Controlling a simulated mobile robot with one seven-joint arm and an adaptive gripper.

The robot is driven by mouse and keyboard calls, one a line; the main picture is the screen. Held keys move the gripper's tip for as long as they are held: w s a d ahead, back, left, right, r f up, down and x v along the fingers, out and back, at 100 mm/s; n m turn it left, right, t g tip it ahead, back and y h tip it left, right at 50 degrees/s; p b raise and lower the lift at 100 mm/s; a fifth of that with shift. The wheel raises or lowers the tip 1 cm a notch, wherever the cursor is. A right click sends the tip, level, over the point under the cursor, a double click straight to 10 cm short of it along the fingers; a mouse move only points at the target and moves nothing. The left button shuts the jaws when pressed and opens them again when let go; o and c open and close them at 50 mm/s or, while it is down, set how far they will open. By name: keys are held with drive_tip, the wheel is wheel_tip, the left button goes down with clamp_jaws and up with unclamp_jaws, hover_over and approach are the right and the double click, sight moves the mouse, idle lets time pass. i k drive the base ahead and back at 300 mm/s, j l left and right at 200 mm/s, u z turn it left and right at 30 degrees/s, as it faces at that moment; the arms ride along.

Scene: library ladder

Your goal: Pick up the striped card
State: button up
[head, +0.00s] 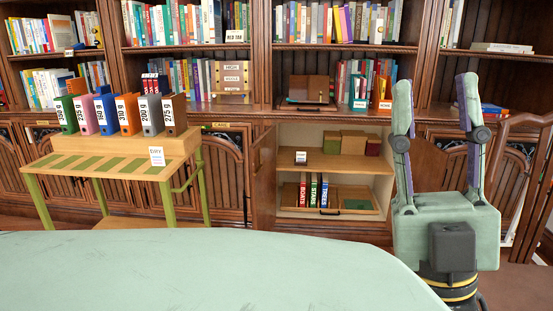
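I cannot make out a striped card in the head view; it may be hidden or too small to tell. A small white card with dark lettering (157,156) stands at the right front of the wooden cart (45,165), and no stripes are clear on it. My gripper (436,86) is at the right, pointing up, with its two pale green fingers wide apart. Nothing is between the fingers. It appears in front of the bookcase, well to the right of the cart.
The cart carries several numbered coloured binders (128,114). Behind is a tall wooden bookcase (262,60). An open lower cabinet (345,190) holds boxes and red, green and blue books (314,191). A wooden chair or rail (532,180) stands at the far right.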

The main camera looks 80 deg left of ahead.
sight(301, 157)
drive_tip(key=u, duration=2.45)
drive_tip(key=i+z, duration=0.35)
drive_tip(key=i, duration=1.6)
drive_tip(key=i+j, duration=0.2)
drive_tip(key=i, duration=0.25)
drive_tip(key=i+j, duration=0.2)
drive_tip(key=i, duration=0.2)
